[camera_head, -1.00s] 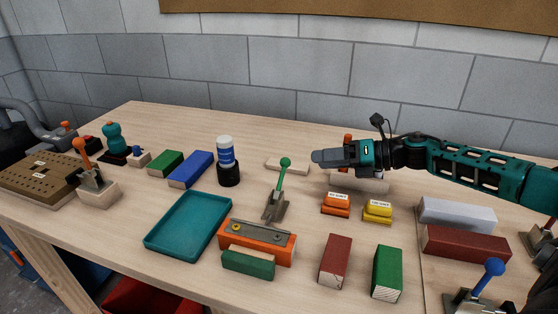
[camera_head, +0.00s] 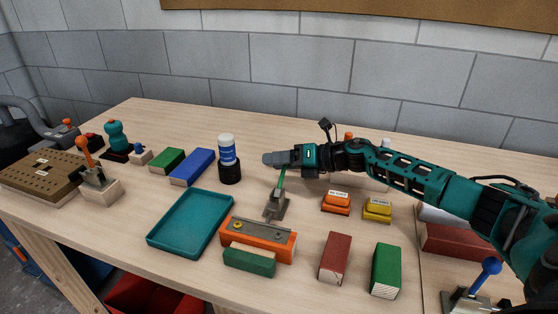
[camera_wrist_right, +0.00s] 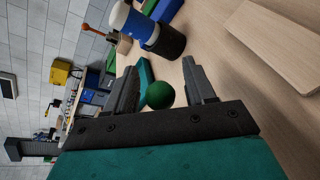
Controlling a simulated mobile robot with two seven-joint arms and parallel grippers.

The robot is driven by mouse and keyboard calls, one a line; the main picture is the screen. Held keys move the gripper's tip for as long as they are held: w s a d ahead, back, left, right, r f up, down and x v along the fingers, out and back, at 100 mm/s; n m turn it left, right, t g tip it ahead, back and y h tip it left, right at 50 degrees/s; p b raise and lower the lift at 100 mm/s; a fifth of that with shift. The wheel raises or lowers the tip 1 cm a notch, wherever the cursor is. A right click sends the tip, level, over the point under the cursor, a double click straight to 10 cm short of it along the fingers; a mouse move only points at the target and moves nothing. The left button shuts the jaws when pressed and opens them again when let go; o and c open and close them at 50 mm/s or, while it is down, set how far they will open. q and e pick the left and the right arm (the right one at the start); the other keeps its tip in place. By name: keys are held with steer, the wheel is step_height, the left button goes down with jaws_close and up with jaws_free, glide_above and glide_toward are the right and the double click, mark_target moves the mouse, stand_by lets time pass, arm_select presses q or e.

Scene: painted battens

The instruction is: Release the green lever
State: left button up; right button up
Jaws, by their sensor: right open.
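The green lever (camera_head: 281,183) stands on a grey metal base (camera_head: 275,206) in the middle of the table, its shaft close to upright. In the head view its ball knob is hidden behind my right gripper (camera_head: 277,158). In the right wrist view the green ball (camera_wrist_right: 160,95) sits between the two grey fingers of the right gripper (camera_wrist_right: 164,85), with gaps visible on both sides. The right gripper is open around the knob. My left gripper is not in view.
A teal tray (camera_head: 190,222) and an orange fixture (camera_head: 258,241) stand in front of the lever. A blue-and-white bottle in a black holder (camera_head: 229,172) is left of the gripper. Orange (camera_head: 336,203) and yellow (camera_head: 378,209) blocks lie to the right.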

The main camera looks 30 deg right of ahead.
jaws_close()
stand_by(0.6)
